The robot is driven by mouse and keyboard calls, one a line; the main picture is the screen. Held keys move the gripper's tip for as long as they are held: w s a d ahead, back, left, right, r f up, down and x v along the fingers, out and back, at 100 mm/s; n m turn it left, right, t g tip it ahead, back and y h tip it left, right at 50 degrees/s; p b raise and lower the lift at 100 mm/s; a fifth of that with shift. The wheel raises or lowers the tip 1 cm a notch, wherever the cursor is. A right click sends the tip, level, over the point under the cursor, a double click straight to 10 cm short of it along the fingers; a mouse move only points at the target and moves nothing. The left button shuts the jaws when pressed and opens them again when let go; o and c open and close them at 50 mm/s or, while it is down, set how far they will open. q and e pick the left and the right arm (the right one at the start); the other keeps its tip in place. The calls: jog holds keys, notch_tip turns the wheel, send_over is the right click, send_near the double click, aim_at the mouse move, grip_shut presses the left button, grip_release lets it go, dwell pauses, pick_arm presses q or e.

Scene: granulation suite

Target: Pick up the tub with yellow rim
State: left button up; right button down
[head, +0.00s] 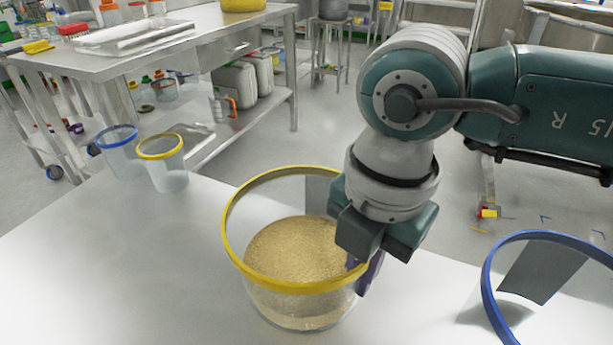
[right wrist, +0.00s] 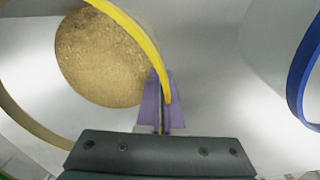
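A large clear tub with a yellow rim (head: 234,257) stands upright on the white table, part filled with tan granules. My right gripper (head: 366,272) is at the right side of its rim, pointing down. In the right wrist view the purple fingers (right wrist: 162,108) are close together with the tub's yellow rim (right wrist: 147,45) running in between them, so they look shut on its wall. The gripper hides part of the rim. A smaller, empty-looking tub with a yellow rim (head: 168,178) stands farther back at the left. My left gripper is not in view.
A blue-rimmed tub (head: 489,292) stands close at the right, and its rim shows in the right wrist view (right wrist: 301,75). A smaller blue-rimmed tub (head: 122,160) stands at the back left. The table's left front (head: 110,275) is clear. A steel bench (head: 190,45) stands beyond.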

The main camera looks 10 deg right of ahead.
notch_tip(320, 180, up, 20)
jog(key=p, duration=0.2)
jog(key=shift+r+p, duration=0.1)
jog(key=shift+p, duration=0.2)
dwell(0.3)
